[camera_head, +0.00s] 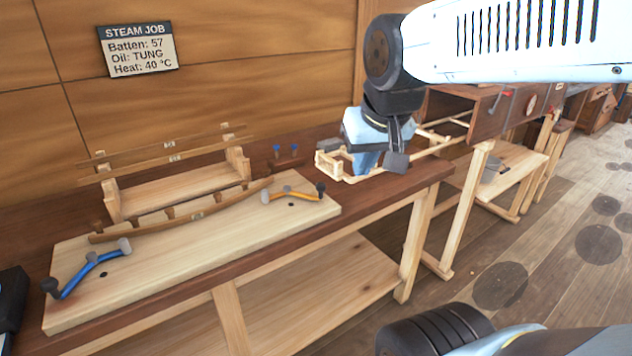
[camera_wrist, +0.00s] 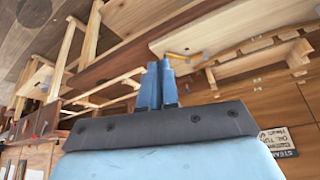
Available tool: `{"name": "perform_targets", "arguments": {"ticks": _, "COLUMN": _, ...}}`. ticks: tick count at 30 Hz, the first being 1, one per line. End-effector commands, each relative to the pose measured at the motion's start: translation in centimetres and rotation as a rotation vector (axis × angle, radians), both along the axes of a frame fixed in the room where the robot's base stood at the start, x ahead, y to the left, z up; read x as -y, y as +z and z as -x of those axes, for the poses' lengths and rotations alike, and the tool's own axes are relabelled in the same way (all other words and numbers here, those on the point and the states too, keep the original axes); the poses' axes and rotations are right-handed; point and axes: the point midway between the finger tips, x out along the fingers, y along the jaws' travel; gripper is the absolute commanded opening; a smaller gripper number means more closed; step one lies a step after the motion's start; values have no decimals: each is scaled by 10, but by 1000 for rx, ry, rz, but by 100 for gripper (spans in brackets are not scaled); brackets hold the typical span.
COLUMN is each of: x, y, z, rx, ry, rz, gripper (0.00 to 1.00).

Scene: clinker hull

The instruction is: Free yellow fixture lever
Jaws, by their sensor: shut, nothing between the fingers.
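The yellow fixture lever (camera_head: 291,194) lies at the right end of a pale wooden board (camera_head: 240,228) on the bench. It has a dark knob at its right end and a grey end by the curved wooden batten (camera_head: 180,218). A small part of the yellow lever (camera_wrist: 180,56) shows in the wrist view beyond the fingers. A blue lever (camera_head: 88,272) sits at the board's left end. My gripper (camera_head: 366,172) is above the bench's right end, to the right of the yellow lever and apart from it. In the wrist view its blue fingers (camera_wrist: 157,66) are together and empty.
A wooden rack (camera_head: 180,186) with long battens stands behind the board. Small blue-topped pegs (camera_head: 285,152) stand near the back. A pale wooden frame (camera_head: 335,168) is beside my gripper. A sign (camera_head: 138,49) reads Batten 57, Oil TUNG, Heat 40 °C. Floor at right is open.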

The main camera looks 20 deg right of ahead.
Motion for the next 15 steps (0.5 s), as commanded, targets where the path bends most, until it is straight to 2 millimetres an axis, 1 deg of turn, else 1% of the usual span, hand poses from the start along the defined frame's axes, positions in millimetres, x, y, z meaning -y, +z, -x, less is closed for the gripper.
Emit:
{"name": "perform_targets", "arguments": {"ticks": 1, "x": -2, "y": -3, "z": -13, "rx": -17, "ry": -13, "rz": -1, "gripper": 0}}
{"name": "perform_targets", "arguments": {"ticks": 8, "x": -2, "y": -19, "z": -71, "rx": -71, "ry": -104, "rz": -16, "gripper": 0}}
{"name": "perform_targets", "arguments": {"ticks": 15, "x": -7, "y": -49, "z": -132, "rx": -120, "ry": -193, "rz": -21, "gripper": 0}}
